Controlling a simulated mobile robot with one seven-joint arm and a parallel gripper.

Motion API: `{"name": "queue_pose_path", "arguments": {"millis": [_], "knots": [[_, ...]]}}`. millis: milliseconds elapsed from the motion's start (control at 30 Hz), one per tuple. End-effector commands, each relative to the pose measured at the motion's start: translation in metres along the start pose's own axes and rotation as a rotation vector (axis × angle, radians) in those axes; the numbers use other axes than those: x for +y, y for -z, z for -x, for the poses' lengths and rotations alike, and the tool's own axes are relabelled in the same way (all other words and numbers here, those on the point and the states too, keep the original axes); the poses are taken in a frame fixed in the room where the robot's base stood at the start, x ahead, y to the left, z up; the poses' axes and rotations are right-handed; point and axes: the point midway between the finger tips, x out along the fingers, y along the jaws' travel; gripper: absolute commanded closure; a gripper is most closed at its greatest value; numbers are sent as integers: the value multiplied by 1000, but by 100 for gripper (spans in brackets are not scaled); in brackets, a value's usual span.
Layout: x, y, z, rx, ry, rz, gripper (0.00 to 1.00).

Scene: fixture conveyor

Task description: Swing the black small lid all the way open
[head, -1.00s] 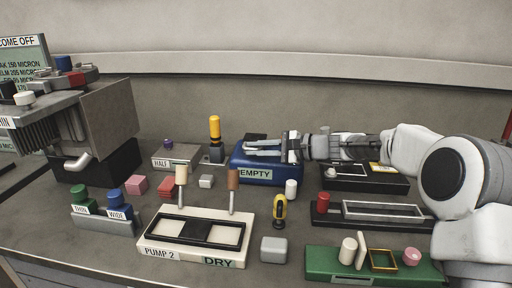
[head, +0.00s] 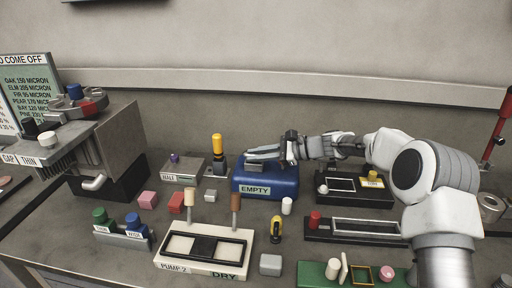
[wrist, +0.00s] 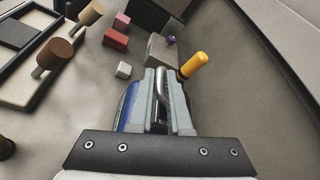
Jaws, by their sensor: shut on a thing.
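My gripper (head: 262,154) is low over the top of the blue box labelled EMPTY (head: 256,190). In the wrist view my gripper (wrist: 161,75) is shut, with its two grey fingers on either side of a curved metal handle (wrist: 160,88). Dark surface shows below the handle between the fingers. The black small lid itself is mostly hidden by my fingers, and I cannot tell how far it is swung. A blue edge of the box (wrist: 128,108) shows left of the fingers.
A yellow-handled black lever (head: 217,145) stands just left of the blue box, close to my fingers in the wrist view (wrist: 194,65). The grey HALF block (head: 184,170) is further left. The PUMP 2 tray (head: 168,266) with upright pegs is in front. The wall is behind.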

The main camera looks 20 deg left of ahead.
Motion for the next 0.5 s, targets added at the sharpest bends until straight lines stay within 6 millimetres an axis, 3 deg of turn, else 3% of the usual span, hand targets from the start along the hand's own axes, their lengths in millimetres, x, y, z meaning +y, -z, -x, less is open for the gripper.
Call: {"name": "queue_pose_path", "arguments": {"millis": [100,500], "knots": [[-9,-10,3,-2,-27,-66,100],[-37,-21,8,-3,-23,-63,100]]}}
